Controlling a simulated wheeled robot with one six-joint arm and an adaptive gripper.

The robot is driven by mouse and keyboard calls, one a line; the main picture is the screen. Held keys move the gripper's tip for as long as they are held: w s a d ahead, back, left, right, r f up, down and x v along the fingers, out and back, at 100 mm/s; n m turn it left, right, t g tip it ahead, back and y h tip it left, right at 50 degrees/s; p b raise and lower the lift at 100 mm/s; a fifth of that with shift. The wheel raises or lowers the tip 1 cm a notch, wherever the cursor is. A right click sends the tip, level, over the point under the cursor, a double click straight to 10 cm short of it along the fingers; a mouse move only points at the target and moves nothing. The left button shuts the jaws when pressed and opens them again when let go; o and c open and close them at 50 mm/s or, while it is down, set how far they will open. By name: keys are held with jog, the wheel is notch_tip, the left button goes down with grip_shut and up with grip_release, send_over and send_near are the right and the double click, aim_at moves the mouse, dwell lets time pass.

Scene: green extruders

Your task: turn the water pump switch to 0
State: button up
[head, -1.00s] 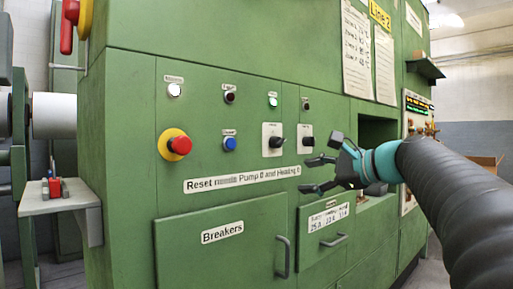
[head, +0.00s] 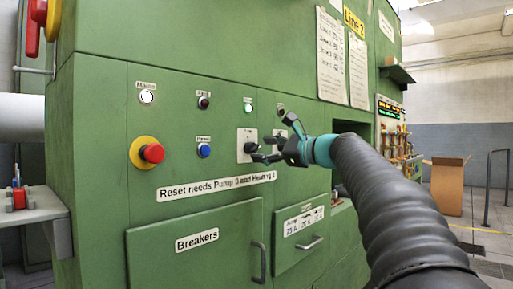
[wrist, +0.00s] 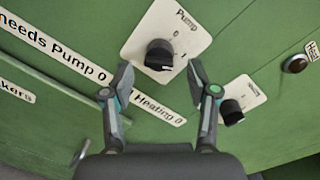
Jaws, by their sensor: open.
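The pump switch (wrist: 160,55) is a black knob on a white plate marked "Pump", 0 and 1, at the upper middle of the wrist view. In the head view the pump switch (head: 250,147) sits on the green panel, just left of my gripper (head: 272,143). In the wrist view my gripper (wrist: 160,73) is open, with one fingertip on each side below the knob. The knob lies between and slightly beyond the tips, and nothing is held. I cannot tell for sure which mark the knob points to, or whether a finger touches the panel.
A second black knob (wrist: 231,111) on a white plate is close to the right finger. A red emergency button (head: 152,153) and a blue button (head: 203,150) are left on the panel. A breaker door (head: 195,265) is below. A cardboard box (head: 447,187) stands at the right.

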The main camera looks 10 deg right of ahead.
aim_at(253, 148)
jog(key=shift+x, duration=1.5)
grip_shut()
jog(key=shift+n, duration=0.4)
jog(key=n+b, duration=0.1)
jog(key=n, duration=0.3)
jog(key=shift+n+h, duration=0.3)
jog(key=n+b, duration=0.2)
jog(key=n, duration=0.4)
jog(key=shift+r, duration=0.2)
jog(key=shift+s, duration=0.1)
